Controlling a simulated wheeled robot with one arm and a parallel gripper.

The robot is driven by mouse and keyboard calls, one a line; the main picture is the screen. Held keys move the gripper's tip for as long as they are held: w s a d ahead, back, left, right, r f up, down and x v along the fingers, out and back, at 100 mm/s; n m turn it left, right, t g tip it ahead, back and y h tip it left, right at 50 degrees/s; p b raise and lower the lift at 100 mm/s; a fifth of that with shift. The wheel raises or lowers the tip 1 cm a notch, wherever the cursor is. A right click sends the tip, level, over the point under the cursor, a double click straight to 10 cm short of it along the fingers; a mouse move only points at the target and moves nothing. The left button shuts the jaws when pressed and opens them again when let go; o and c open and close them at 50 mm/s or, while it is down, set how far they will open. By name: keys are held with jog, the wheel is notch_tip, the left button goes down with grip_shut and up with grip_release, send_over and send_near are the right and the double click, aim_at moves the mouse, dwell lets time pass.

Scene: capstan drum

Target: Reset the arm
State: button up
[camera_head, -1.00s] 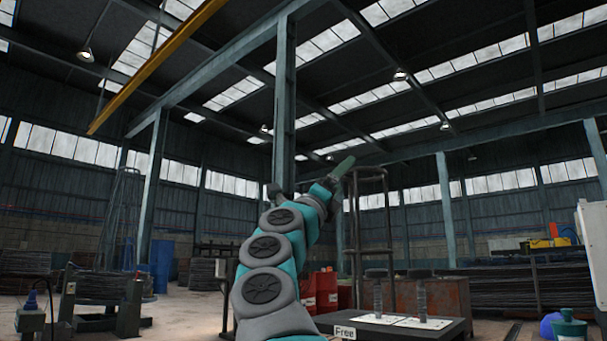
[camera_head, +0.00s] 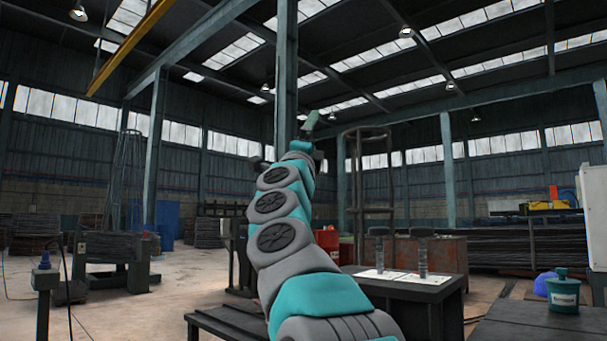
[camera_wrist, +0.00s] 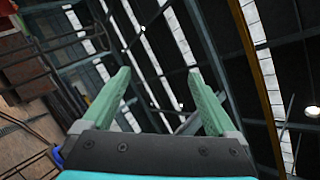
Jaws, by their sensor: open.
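My arm, teal and grey, rises from the bottom middle of the head view and points up and away. My gripper (camera_head: 311,120) is at its top end, raised high in front of a blue-grey column. In the wrist view my gripper (camera_wrist: 163,98) shows two green fingers spread wide apart. Nothing is between the fingers; only the hall's roof beams and skylights show behind them. In the head view the fingers are small and their gap cannot be made out.
A dark table (camera_head: 432,291) with white sheets and two upright dark posts (camera_head: 422,254) stands right of my arm. A teal tub (camera_head: 563,290) sits on a dark surface at the lower right. A machine with a coil (camera_head: 115,255) stands at the left. Open floor lies between.

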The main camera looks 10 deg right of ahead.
jog(key=w+a+f+n+g+y+p, duration=0.1)
jog(key=a+f+n+g+y, duration=0.1)
jog(key=a+f+n+y, duration=0.45)
jog(key=w+a+f+n+g+y+p, duration=0.1)
jog(key=a+f+n+g+y, duration=0.15)
jog(key=f+n+y, duration=0.75)
jog(key=s+f+n+g+p, duration=0.1)
jog(key=s+f+n+g, duration=0.25)
jog(key=f, duration=0.65)
jog(key=s+f+n+g, duration=0.3)
jog(key=s+f+g, duration=0.1)
jog(key=f, duration=0.7)
jog(key=s+d+f+n+g+h+p, duration=0.1)
jog(key=s+d+f+g+h, duration=0.2)
jog(key=s+f, duration=0.65)
jog(key=s+d+f+n+g+p, duration=0.1)
jog(key=s+d+f+g, duration=0.3)
jog(key=s+f, duration=0.55)
jog(key=s+d+f+g+h, duration=0.1)
jog(key=s+d+f+g, duration=0.1)
jog(key=s, duration=0.5)
jog(key=s+d+f+g, duration=0.2)
jog(key=s+f, duration=0.3)
jog(key=s, duration=0.3)
jog(key=s+d+f+n+g+h, duration=0.1)
jog(key=s+d+f+g, duration=0.2)
jog(key=s, duration=0.4)
jog(key=shift+s+d+f+h, duration=0.2)
jog(key=shift+d+f+h, duration=0.1)
jog(key=shift+f+h, duration=0.05)
